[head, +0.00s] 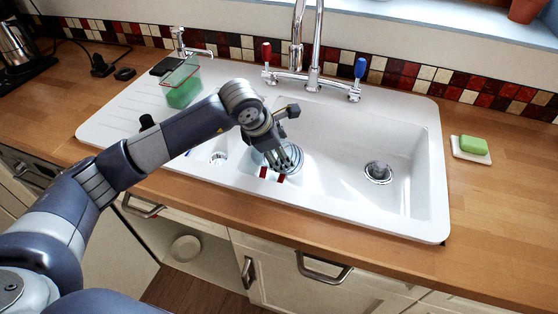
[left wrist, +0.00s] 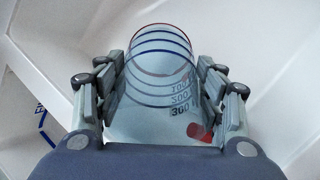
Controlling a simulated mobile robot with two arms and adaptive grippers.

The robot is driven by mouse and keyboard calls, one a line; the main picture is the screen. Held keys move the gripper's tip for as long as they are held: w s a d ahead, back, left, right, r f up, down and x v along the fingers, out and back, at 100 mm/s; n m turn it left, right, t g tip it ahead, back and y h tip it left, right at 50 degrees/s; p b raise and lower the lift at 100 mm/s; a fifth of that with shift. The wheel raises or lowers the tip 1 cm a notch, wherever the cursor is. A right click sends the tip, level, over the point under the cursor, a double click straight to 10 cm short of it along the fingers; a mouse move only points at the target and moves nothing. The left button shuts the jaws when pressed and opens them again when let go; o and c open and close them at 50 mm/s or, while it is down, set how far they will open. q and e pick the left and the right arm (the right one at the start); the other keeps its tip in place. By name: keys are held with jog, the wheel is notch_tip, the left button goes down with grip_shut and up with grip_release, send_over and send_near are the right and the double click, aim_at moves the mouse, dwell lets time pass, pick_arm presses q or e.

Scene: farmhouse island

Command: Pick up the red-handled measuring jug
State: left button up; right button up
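The clear measuring jug (head: 291,155) is in the white sink (head: 335,130), under my left gripper (head: 277,160). In the left wrist view the jug (left wrist: 160,58) shows blue rings and the marks 100, 200 and 300. A red part (left wrist: 199,131), probably the handle, shows at its lower right. The fingers of my left gripper (left wrist: 162,85) flank the jug on both sides, very near its wall. I cannot tell whether they press on it. In the head view the wrist and fingers hide part of the jug. My right gripper is in neither view.
A chrome tap (head: 314,80) with red and blue levers rises behind the sink. A green-filled glass container (head: 182,87) stands on the drainer at left. A green soap (head: 473,145) lies on a dish at right. The right basin is clear around its drain (head: 378,173).

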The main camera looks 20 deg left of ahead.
pick_arm(q)
jog(key=shift+c, duration=1)
jog(key=shift+r, duration=0.25)
notch_tip(320, 180, up, 10)
jog(key=shift+f+b, duration=0.25)
jog(key=shift+b, duration=0.6)
